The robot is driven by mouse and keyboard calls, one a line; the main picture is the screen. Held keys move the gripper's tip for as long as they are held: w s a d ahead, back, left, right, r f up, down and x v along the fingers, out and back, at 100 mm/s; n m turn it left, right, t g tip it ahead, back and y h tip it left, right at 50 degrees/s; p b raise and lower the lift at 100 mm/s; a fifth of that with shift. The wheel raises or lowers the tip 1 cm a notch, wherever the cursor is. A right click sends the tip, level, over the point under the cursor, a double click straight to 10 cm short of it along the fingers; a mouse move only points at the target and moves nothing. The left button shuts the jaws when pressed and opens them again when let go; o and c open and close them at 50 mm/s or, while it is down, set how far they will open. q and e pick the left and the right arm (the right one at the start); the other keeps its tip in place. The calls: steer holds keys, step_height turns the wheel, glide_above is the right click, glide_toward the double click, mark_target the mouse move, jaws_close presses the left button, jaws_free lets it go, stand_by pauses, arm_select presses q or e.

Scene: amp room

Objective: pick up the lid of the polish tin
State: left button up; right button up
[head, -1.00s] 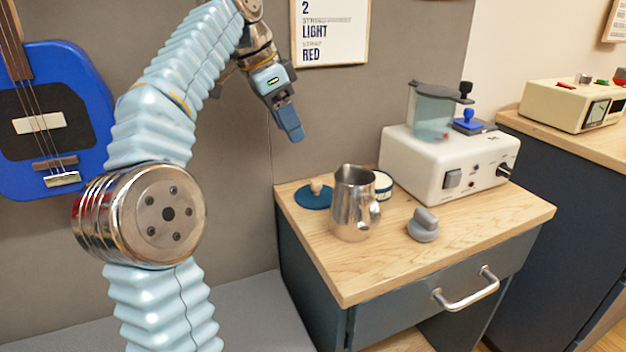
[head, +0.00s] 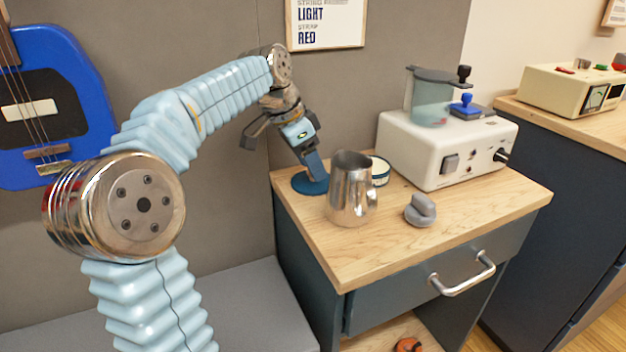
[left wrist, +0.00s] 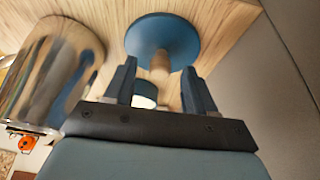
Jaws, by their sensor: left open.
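The lid of the polish tin is a flat blue disc (head: 304,186) with a pale wooden knob, lying at the back left of the wooden cabinet top. In the left wrist view the lid (left wrist: 162,38) and its knob (left wrist: 160,66) show plainly. My left gripper (head: 315,175) points down over the lid and hides the knob in the head view. It is open, with its fingertips (left wrist: 159,70) on either side of the knob; I cannot tell whether they touch it. The tin (head: 380,172), white and dark blue, stands right of the lid, partly behind the pitcher. My right gripper is not in view.
A shiny metal pitcher (head: 351,190) stands close right of my left gripper. A grey knobbed object (head: 421,210) and a white machine (head: 440,152) are farther right. A grey wall rises behind the lid. The front of the wooden top (head: 375,255) is clear.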

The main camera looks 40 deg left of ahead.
arm_select(q)
steer(key=shift+f, duration=0.15)
jaws_close()
stand_by(0.4)
